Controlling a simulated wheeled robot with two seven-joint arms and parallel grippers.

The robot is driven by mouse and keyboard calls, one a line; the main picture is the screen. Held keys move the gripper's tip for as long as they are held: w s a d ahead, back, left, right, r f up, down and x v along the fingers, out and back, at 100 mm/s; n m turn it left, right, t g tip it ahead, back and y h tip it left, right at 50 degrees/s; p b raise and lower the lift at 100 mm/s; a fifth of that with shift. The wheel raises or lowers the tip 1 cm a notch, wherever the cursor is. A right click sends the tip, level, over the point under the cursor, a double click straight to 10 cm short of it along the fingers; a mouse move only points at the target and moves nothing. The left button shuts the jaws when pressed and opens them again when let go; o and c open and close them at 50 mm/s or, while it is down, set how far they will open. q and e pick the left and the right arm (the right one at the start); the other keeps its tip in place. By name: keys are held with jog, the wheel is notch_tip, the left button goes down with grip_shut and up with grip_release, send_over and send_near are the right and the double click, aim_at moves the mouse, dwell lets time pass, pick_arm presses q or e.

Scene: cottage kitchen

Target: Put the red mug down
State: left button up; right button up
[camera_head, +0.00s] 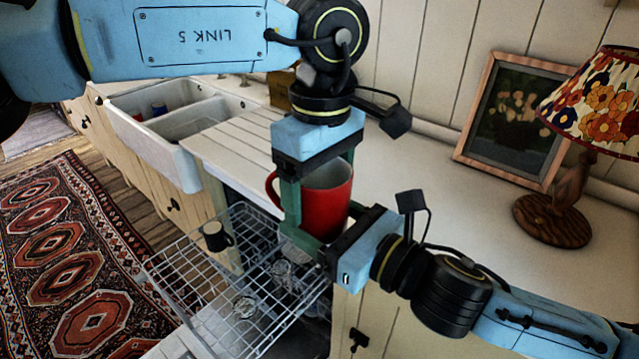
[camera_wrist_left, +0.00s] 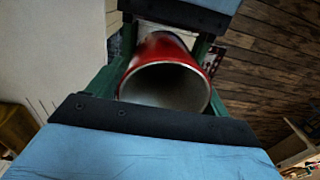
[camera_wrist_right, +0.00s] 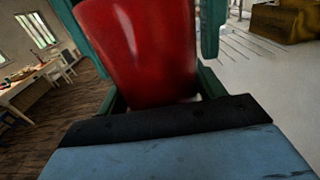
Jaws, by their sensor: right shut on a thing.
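The red mug (camera_head: 328,205) is held in the air above the open dishwasher rack, beside the counter edge. Its handle points left in the head view. My right gripper (camera_head: 322,232), coming from the lower right, is shut on the mug; the right wrist view shows the red side (camera_wrist_right: 140,50) between its green fingers. My left gripper (camera_head: 315,190) reaches down from above with its fingers spread on either side of the mug. The left wrist view looks into the mug's open mouth (camera_wrist_left: 165,88) between those fingers. Parts of the mug are hidden by the fingers.
The pulled-out wire rack (camera_head: 215,290) holds a black mug (camera_head: 217,236) and some glasses (camera_head: 283,272). The counter (camera_head: 430,200) has clear room at right, before a framed picture (camera_head: 512,120) and a floral lamp (camera_head: 595,105). A white sink (camera_head: 165,125) is at left.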

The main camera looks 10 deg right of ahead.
pick_arm(q)
jog(key=c, duration=0.7)
jog(key=shift+r, duration=0.1)
jog(key=shift+c, duration=0.6)
pick_arm(e)
jog(key=o, duration=1.1)
jog(key=shift+o, duration=1.3)
